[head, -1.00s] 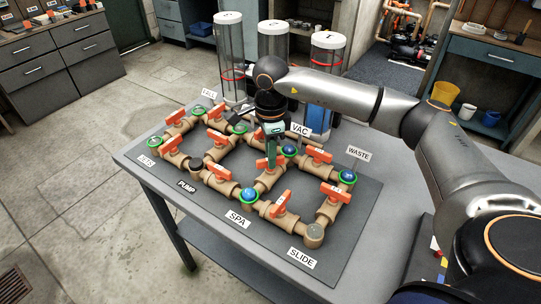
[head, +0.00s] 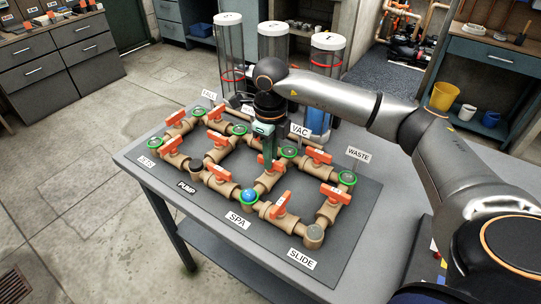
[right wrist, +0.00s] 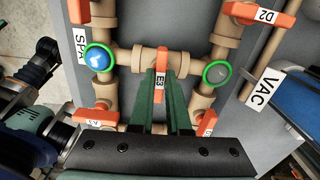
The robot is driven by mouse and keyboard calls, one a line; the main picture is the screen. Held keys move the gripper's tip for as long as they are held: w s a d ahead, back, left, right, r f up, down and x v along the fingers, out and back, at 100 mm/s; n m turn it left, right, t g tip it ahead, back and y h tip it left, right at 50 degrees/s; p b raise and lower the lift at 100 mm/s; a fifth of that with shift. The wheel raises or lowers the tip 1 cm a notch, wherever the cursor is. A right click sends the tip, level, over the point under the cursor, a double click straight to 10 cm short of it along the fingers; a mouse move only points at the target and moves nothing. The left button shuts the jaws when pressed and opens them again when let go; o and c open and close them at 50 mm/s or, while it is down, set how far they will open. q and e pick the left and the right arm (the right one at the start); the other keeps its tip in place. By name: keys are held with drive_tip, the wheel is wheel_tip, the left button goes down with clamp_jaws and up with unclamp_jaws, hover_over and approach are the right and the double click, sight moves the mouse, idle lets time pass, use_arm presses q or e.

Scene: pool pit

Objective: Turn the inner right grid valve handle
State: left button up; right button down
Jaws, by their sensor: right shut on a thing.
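The orange valve handle marked E3 (right wrist: 160,60) sits on the tan pipe between the SPA and VAC ends in the right wrist view. It stands crosswise to that pipe. My right gripper (head: 270,165) reaches down over the inner part of the grid in the head view. Its green fingers (right wrist: 160,75) are shut on the E3 handle, one on each side, in the right wrist view. The fingers mostly hide this handle in the head view. A blue dome (head: 248,195) lies at the SPA end; the VAC dome (head: 290,151) is grey.
Upright VAC (head: 299,131) and WASTE (head: 358,154) signs rise near the grid. Clear tubes (head: 273,55) stand behind. The grey table (head: 390,205) is bare at right.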

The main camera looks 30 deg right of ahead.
drive_tip(key=shift+m, duration=0.4)
drive_tip(key=c, duration=0.9)
unclamp_jaws()
drive_tip(key=shift+r, duration=0.1)
wheel_tip(320, 180, up, 12)
drive_tip(key=shift+r, duration=0.2)
